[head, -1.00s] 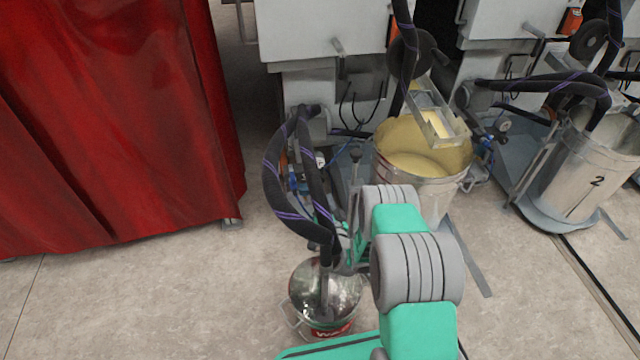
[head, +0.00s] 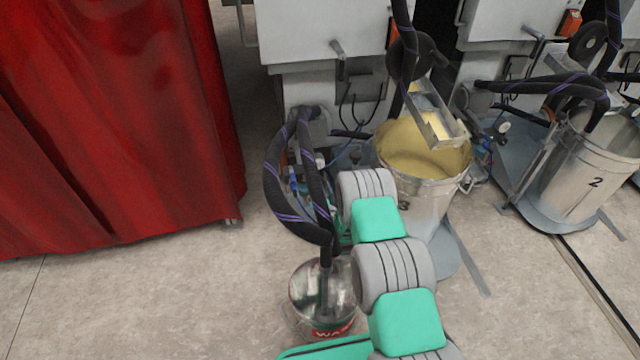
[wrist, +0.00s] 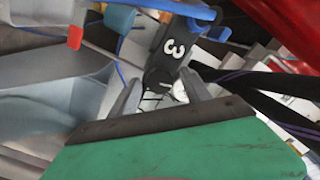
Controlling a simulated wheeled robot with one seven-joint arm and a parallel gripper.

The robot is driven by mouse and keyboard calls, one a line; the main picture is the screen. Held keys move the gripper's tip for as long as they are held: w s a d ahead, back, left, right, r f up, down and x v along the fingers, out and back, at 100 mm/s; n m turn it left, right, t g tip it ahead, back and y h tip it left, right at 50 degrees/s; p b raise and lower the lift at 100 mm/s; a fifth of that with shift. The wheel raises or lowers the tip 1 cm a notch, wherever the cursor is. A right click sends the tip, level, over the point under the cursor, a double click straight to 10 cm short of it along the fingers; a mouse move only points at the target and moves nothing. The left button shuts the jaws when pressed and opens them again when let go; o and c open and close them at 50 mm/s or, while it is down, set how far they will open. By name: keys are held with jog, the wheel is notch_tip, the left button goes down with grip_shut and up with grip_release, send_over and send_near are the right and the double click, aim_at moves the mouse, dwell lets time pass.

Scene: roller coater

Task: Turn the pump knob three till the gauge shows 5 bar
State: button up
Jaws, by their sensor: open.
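In the wrist view, my gripper (wrist: 160,78) is open, with one grey finger on each side of a dark round knob (wrist: 157,82). The knob sits below a dark block marked 3 (wrist: 172,48). I cannot tell whether the fingers touch the knob. A small pale round part, possibly the gauge, shows beside the right finger; no reading is legible. In the head view, my arm hides the gripper and the knob. A small white dial (head: 320,160) shows among the pump parts, too small to read.
A bucket of yellow paint (head: 420,185) marked 3 stands right of the pump. Thick black hoses (head: 275,190) loop close to my arm, one running into a red-labelled can (head: 325,315). A red curtain (head: 110,120) hangs at left. Bucket 2 (head: 590,165) stands at right.

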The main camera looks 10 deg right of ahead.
grip_shut()
jog(key=shift+m, duration=1.5)
grip_release()
jog(key=s, duration=0.7)
jog(key=shift+s, duration=0.4)
